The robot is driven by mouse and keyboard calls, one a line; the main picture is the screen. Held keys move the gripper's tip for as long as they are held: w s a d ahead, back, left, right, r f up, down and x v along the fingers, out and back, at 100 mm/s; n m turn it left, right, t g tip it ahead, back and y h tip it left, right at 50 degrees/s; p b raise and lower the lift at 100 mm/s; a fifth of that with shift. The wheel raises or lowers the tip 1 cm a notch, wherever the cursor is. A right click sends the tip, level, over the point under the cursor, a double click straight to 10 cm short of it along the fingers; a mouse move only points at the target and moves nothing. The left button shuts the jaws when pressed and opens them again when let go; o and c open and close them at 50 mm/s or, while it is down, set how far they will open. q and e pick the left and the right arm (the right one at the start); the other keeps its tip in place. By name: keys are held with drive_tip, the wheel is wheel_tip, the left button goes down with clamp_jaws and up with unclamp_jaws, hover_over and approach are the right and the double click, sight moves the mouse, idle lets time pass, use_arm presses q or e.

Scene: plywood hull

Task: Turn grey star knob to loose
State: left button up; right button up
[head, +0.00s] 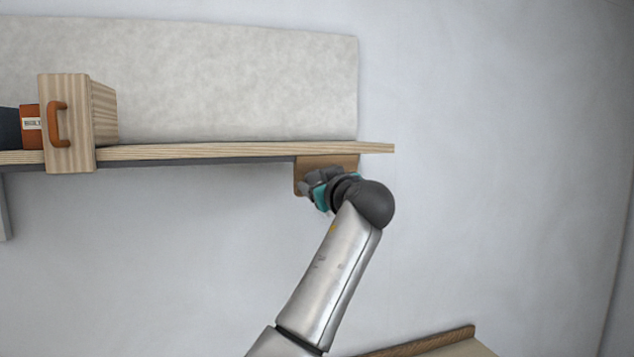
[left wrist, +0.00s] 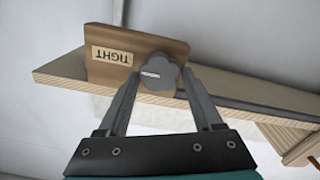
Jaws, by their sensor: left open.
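The grey star knob (left wrist: 159,74) sits on a brown wooden plate (left wrist: 100,40), with a short white mark on its face. A label reading TIGHT (left wrist: 112,56) is on the plate, upside down in the left wrist view. My left gripper (left wrist: 163,78) is open, with one finger on each side of the knob. I cannot tell whether either finger touches it. In the head view my left gripper (head: 313,187) is in front of the plate (head: 327,162) under the shelf's right end, and the knob cannot be made out clearly there. My right gripper is not in view.
A wooden shelf (head: 230,151) runs just above my left gripper. A pale panel (head: 230,85) is behind. The space right of the arm is clear.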

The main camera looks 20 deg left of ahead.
use_arm(q)
drive_tip(key=shift+c, duration=0.3)
drive_tip(key=c, duration=0.9)
